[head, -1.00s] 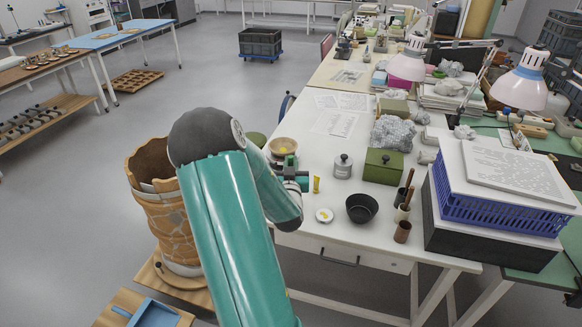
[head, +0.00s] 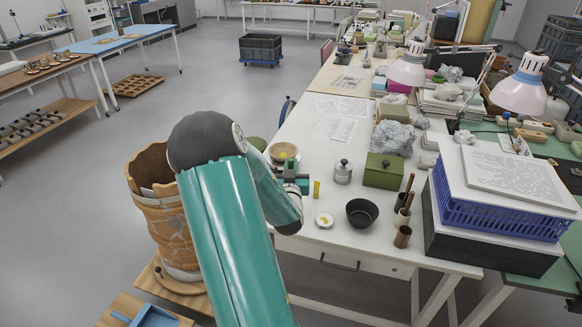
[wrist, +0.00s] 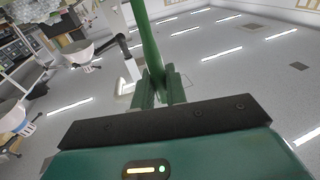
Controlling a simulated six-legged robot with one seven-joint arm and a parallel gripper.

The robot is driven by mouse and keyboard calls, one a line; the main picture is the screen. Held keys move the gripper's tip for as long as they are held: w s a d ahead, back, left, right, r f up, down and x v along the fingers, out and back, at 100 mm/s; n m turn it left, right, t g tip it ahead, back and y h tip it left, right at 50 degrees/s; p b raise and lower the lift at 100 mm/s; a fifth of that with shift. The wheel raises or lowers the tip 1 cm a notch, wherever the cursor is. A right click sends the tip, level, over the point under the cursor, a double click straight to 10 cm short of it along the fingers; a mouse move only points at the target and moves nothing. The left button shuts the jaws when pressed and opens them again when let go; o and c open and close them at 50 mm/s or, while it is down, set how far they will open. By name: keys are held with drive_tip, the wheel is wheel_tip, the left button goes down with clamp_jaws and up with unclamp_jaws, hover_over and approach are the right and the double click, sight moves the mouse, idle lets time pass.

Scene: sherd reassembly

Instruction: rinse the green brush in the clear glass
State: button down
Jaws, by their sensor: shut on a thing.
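My gripper (wrist: 163,92) is shut on the green brush (wrist: 146,35), whose smooth green handle runs up out of the top of the wrist view. Its bristle end is out of that view. In the head view my gripper (head: 297,180) is above the near left part of the white table (head: 330,237), between a tan bowl and a small yellow tube; my arm hides part of it, and I cannot make out the brush there. I cannot pick out the clear glass in either view; it may be behind my arm.
A tan bowl (head: 283,152), yellow tube (head: 316,189), white dish (head: 324,220), black bowl (head: 362,212) and lidded metal jar (head: 343,172) stand close by. A large cracked vessel (head: 165,215) stands left.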

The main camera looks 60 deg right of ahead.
drive_tip(key=shift+r, duration=0.1)
drive_tip(key=shift+r, duration=1.4)
